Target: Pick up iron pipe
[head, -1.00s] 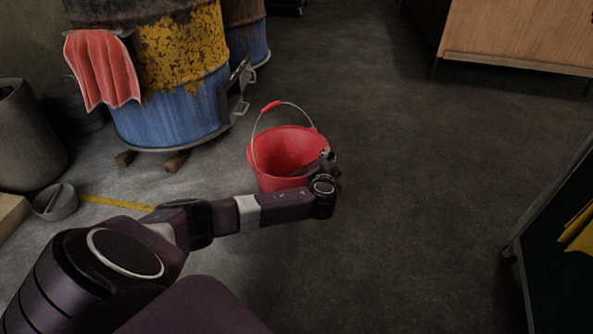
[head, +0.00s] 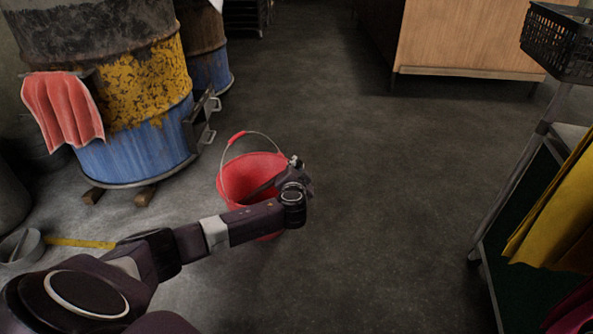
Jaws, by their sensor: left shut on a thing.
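My left gripper (head: 262,190) is mostly hidden by its own wrist and shows dark against the inside of a red bucket (head: 235,178). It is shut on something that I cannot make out. The bucket stands on the floor with its handle up, behind my left forearm. I cannot pick out an iron pipe for certain. My right gripper is not in view.
A blue and yellow barrel (head: 140,120) with a red cloth (head: 63,108) stands at the left. A shelf cart with a black basket (head: 556,45) and yellow cloth (head: 550,215) stands at the right. A wooden cabinet (head: 470,40) is at the back. The middle floor is clear.

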